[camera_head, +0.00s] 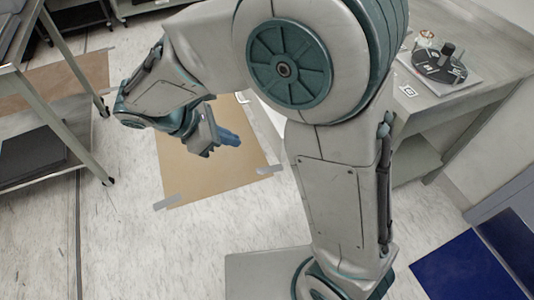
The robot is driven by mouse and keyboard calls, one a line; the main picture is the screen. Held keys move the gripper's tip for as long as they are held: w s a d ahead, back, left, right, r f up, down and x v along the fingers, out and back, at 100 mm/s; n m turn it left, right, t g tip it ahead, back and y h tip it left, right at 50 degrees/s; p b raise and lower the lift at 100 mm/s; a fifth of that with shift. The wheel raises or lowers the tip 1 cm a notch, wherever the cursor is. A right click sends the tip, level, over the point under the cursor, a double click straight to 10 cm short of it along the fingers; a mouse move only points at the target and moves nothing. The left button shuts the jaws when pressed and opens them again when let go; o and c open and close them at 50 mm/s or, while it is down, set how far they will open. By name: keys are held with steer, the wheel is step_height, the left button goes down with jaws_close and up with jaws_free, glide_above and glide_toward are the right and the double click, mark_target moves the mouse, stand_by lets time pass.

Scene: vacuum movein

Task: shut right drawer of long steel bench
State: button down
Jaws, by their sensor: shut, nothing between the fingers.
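A steel bench (478,92) runs along the right side, partly hidden behind my arm. Its front toward my arm is mostly covered, and I cannot tell how its right drawer stands. A pale edge shows beside my arm near the bench, but I cannot tell whether it is part of a drawer. My gripper (230,138), with blue fingertips, hangs above the brown floor sheet left of the bench. It is shut and empty, with no visible contact with the bench.
A round black device (438,64) sits on the bench top. A steel cart with shelves (40,90) stands at the left. The brown sheet (205,180) is taped to the floor. A blue panel (465,268) is at lower right. Open floor lies at lower left.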

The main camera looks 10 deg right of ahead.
steer(key=a+f+n, duration=0.1)
steer(key=a+f, duration=0.1)
steer(key=b, duration=0.3)
glide_toward(279, 151)
steer(key=x, duration=0.5)
steer(key=shift+a+f, duration=0.3)
steer(key=shift+f, duration=0.2)
steer(key=shift+w+d, duration=0.15)
steer(key=shift+d, duration=0.35)
